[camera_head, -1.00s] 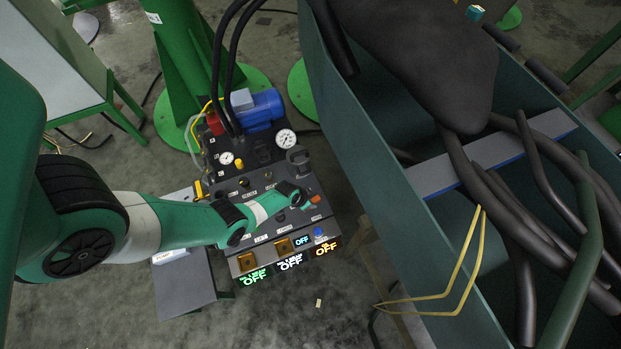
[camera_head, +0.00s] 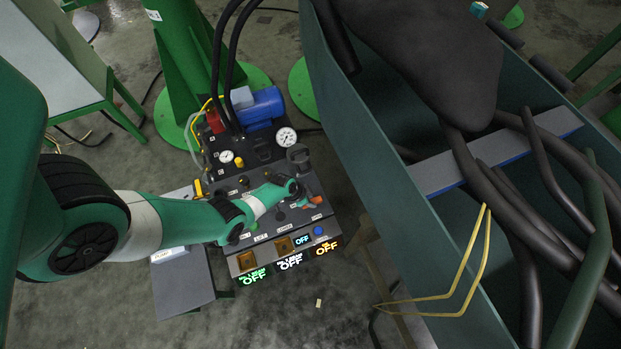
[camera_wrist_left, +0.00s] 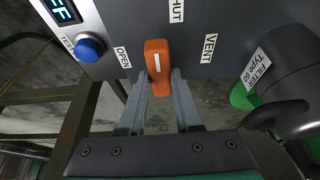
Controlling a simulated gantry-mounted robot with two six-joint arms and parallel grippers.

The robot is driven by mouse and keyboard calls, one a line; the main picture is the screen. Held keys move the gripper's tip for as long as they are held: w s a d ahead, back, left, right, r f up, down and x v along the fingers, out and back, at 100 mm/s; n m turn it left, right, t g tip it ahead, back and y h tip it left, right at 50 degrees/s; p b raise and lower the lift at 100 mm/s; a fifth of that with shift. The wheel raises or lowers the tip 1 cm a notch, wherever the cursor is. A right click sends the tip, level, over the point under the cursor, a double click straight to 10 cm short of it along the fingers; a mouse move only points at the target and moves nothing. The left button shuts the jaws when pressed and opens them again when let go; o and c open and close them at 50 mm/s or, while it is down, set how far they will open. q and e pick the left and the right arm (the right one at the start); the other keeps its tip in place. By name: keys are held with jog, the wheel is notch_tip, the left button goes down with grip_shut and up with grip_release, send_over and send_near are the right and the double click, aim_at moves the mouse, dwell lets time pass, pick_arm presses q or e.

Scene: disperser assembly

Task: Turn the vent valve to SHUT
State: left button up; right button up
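The vent valve has an orange handle (camera_wrist_left: 158,66) with a white line on it, in the left wrist view. The handle lies lengthwise between the two fingers of my left gripper (camera_wrist_left: 160,84). OPEN is printed left of it, SHUT above it, and VENT to its right. Both fingers are close beside the handle; I cannot tell whether they press on it. In the head view the orange handle (camera_head: 313,201) shows at the panel's right side, beside my left gripper (camera_head: 302,199). The handle's mounting is hidden. My right gripper is not in view.
A blue button (camera_wrist_left: 89,47) sits left of the valve, beside a lit display. A dark filter body (camera_wrist_left: 285,85) stands close on the right. In the head view the control panel (camera_head: 262,215) has gauges and a blue motor (camera_head: 262,108) behind, and a large bin (camera_head: 385,165) to the right.

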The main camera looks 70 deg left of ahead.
pick_arm(q)
jog(key=o, duration=0.5)
jog(key=shift+c, duration=0.2)
jog(key=p+v, duration=0.9)
jog(key=v, duration=0.2)
jog(key=shift+s+r, duration=0.15)
jog(key=shift+r, duration=0.1)
